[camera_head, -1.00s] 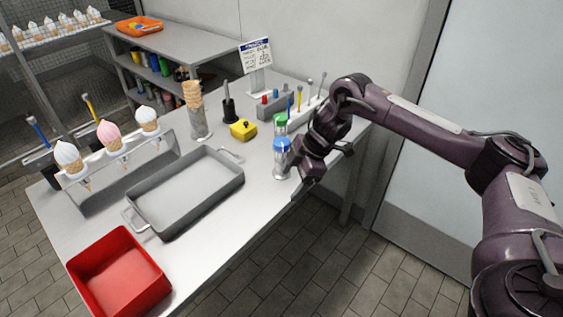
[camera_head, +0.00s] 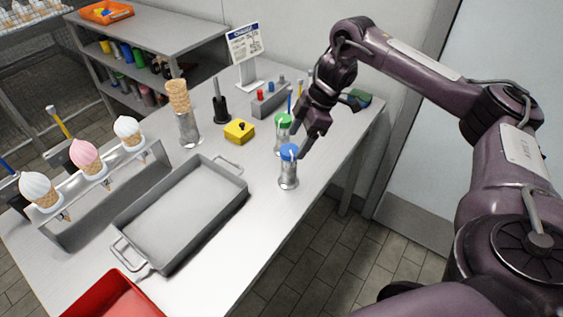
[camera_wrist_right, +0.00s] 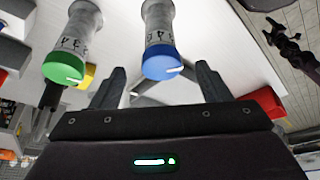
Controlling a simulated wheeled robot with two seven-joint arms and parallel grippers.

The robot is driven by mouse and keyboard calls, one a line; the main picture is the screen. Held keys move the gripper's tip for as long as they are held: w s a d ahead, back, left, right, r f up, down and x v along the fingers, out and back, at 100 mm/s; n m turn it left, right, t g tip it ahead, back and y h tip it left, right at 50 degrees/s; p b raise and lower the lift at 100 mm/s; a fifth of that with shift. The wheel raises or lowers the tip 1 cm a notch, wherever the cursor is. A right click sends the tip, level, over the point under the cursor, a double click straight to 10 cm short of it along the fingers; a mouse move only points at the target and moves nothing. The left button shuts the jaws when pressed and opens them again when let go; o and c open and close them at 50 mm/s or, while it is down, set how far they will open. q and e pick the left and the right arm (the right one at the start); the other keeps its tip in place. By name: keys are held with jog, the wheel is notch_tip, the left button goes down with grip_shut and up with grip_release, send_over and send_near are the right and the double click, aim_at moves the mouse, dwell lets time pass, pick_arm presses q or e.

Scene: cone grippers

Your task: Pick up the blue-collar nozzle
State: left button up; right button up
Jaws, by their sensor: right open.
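The blue-collar nozzle (camera_head: 289,168) stands upright near the table's right front edge, a grey metal body with a blue collar on top. In the right wrist view the blue collar (camera_wrist_right: 160,62) shows ahead of the gap between my fingers, apart from them. My right gripper (camera_head: 306,138) is open and empty, just above and behind the nozzle in the head view. Its two fingers (camera_wrist_right: 159,75) also show in the wrist view. A similar green-collar nozzle (camera_head: 283,121) stands close behind; it shows left of the blue one in the wrist view (camera_wrist_right: 64,66). My left gripper is out of view.
A grey tray (camera_head: 127,250) lies left of the nozzle. A yellow block (camera_head: 239,132), a cone stack (camera_head: 178,97) and a grey holder (camera_head: 270,99) stand behind. Ice-cream cones stand in a rack (camera_head: 95,215) at left; a red bin (camera_head: 110,300) is in front.

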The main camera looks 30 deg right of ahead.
aim_at(295, 150)
jog(key=x, duration=0.1)
jog(key=b+x, duration=0.1)
jog(key=x, duration=0.1)
jog(key=shift+s, duration=0.3)
jog(key=x, duration=0.3)
jog(key=shift+w+f, duration=0.25)
jog(key=shift+w, duration=0.05)
jog(key=shift+a+f, duration=0.15)
jog(key=shift+f, duration=0.25)
jog(key=c, duration=1.2)
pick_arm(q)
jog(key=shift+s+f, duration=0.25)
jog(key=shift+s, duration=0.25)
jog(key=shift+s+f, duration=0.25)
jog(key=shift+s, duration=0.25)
pick_arm(e)
jog(key=shift+c, duration=0.3)
jog(key=shift+w, duration=0.1)
